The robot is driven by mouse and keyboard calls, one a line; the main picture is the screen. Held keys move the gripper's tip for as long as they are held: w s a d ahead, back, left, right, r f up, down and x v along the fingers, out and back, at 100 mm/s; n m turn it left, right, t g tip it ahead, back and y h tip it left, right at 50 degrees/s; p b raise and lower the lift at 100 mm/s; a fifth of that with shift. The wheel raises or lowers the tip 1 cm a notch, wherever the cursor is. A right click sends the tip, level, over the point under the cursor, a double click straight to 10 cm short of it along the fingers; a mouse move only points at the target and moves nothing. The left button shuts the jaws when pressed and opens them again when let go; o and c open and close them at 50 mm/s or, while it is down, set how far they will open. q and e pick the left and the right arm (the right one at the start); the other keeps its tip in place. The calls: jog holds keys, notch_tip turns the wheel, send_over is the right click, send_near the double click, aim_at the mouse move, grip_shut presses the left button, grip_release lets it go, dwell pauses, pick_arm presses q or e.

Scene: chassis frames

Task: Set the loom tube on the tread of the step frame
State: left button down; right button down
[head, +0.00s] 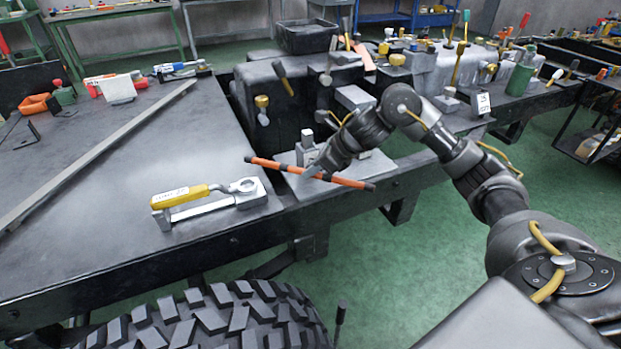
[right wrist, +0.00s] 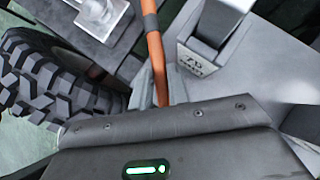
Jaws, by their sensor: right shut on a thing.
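The loom tube (head: 275,164) is a thin orange rod with dark ends. My right gripper (head: 314,170) is shut on it near its middle, and the tube slants down to the right in the head view. In the right wrist view the tube (right wrist: 155,55) runs up from between the fingers, with a dark band on it. Behind the gripper is a flat grey plate (head: 374,167) with an upright block; I cannot tell for sure whether it is the step frame's tread. A gap between tube and plate cannot be judged. My left gripper is not in view.
A yellow-handled tool (head: 182,196) lies on the dark bench (head: 110,220) left of the tube. A large tyre (head: 215,318) stands below the bench edge. Several small tools and blocks crowd the back. The bench's middle left is mostly clear beside a long grey bar (head: 100,150).

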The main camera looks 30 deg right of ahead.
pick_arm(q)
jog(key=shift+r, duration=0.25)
pick_arm(e)
jog(key=shift+f, duration=1.45)
jog(key=shift+f, duration=0.15)
jog(key=c, duration=1.5)
grip_release()
jog(key=shift+o, duration=0.8)
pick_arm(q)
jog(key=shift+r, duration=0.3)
